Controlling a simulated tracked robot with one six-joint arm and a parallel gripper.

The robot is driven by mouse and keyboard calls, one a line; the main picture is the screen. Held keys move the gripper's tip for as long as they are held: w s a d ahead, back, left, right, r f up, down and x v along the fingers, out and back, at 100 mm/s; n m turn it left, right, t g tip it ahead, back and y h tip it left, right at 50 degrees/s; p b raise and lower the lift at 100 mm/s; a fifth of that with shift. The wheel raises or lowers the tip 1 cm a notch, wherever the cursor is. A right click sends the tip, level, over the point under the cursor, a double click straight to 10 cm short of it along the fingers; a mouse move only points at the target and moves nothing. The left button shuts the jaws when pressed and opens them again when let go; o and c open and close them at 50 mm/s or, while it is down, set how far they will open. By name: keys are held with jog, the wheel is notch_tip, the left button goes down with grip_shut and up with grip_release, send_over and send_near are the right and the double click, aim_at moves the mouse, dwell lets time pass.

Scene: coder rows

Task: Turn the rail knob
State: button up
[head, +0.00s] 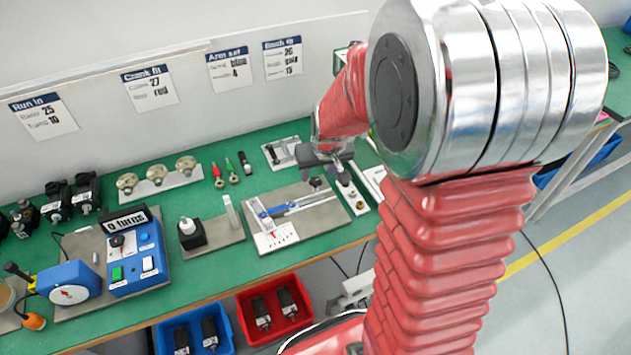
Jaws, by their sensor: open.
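A rail (300,204) runs across a grey base plate (322,220) on the green bench. My gripper (322,160) is open, just behind and above this knob in the picture. The fingers are small and dark here, and I cannot tell whether they touch anything. My red arm and silver joint cover the right part of the view.
A blue control box (138,262) reading "0 turns" stands left, beside a blue dial unit (68,292). A black block with a white knob (190,231) is left of the rail. Red (243,318) and blue (163,342) bins sit below the bench's front edge.

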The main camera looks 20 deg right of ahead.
aim_at(316, 181)
jog(key=shift+x, duration=4)
jog(key=shift+c, duration=0.2)
jog(key=c, duration=1)
jog(key=shift+n+y, duration=0.5)
jog(key=shift+n, duration=0.9)
jog(key=o, duration=1)
jog(key=shift+o, duration=0.2)
